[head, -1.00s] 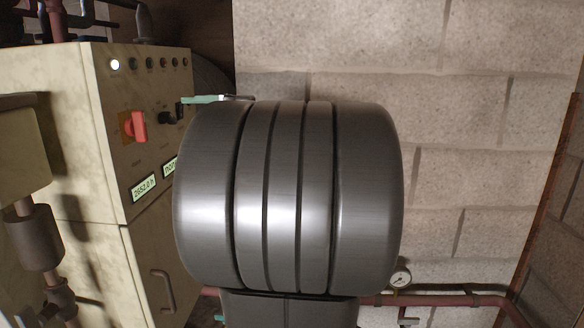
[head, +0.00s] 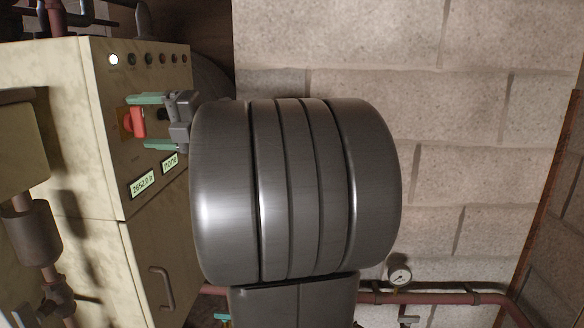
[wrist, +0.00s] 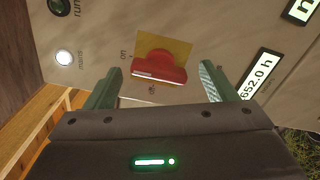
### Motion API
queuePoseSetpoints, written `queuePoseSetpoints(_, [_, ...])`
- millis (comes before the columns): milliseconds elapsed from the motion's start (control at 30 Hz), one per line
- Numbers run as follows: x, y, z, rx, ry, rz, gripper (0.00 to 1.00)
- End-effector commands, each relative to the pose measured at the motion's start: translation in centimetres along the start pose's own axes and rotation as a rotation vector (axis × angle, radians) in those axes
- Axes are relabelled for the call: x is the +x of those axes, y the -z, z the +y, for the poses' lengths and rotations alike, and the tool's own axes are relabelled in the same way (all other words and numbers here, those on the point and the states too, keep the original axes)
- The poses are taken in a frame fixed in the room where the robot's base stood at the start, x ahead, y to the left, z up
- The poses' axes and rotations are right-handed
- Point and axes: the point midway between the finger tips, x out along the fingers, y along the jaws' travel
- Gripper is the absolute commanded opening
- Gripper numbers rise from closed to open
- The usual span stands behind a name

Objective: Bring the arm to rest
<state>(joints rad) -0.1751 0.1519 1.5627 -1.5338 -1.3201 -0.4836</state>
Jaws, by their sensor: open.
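My gripper (head: 148,121) is open, its two green fingers apart and pointing left at the cream control cabinet (head: 70,150) in the head view. Between the fingertips in that view is a red switch handle (head: 138,121) on a yellow plate. In the wrist view my gripper (wrist: 160,85) also shows open, with the red handle (wrist: 158,68) ahead between the fingers and nothing held. Labels "on" and another word stand beside the handle. My grey arm fills the middle of the head view and hides part of the cabinet's right side.
The cabinet bears a lit white lamp (head: 114,59), dark buttons, two displays (head: 143,185) and a door handle (head: 160,288). A red pipe with a gauge (head: 399,276) runs along the block wall (head: 470,170). A grey cylinder (head: 33,232) stands at the left. Room before the wall at right looks clear.

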Motion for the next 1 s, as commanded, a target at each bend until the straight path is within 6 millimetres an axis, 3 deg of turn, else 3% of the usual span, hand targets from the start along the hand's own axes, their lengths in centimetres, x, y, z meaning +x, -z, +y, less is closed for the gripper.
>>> queuePoseSetpoints(1000, [-0.03, 0.01, -0.03, -0.959, 0.000, 0.000, 0.78])
